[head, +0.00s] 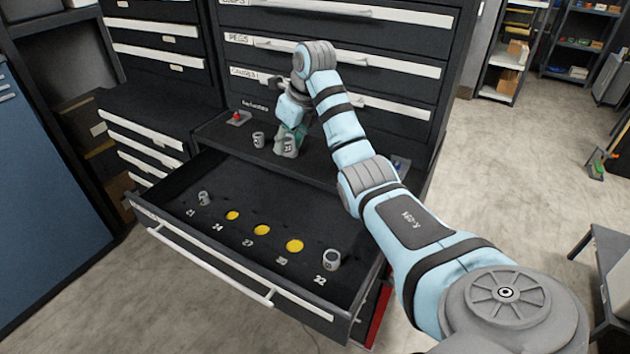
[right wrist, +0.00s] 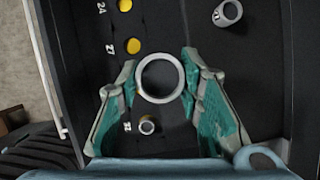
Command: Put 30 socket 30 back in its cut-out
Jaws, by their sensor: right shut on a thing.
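My right gripper (head: 291,132) is shut on a grey metal socket (head: 290,145), which hangs upright between the fingers. In the right wrist view, the held socket shows as a ring (right wrist: 160,57) between the teal-padded fingers (right wrist: 160,90). It covers the stretch between the 27 and 22 places. In the head view, the yellow cut-out marked 30 (head: 294,246) is empty in the open drawer (head: 215,270), nearer the camera than the gripper. The number on the held socket is too small to read. My left gripper is not in view.
Yellow cut-outs 27 (head: 262,230) and 24 (head: 232,215) are empty. Sockets stand at 21 (head: 204,198) and 22 (head: 331,260). Another socket (head: 258,140) stands on the ledge, near a red-topped item (head: 237,117). A pale ring-shaped thing (right wrist: 262,157) is lower right.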

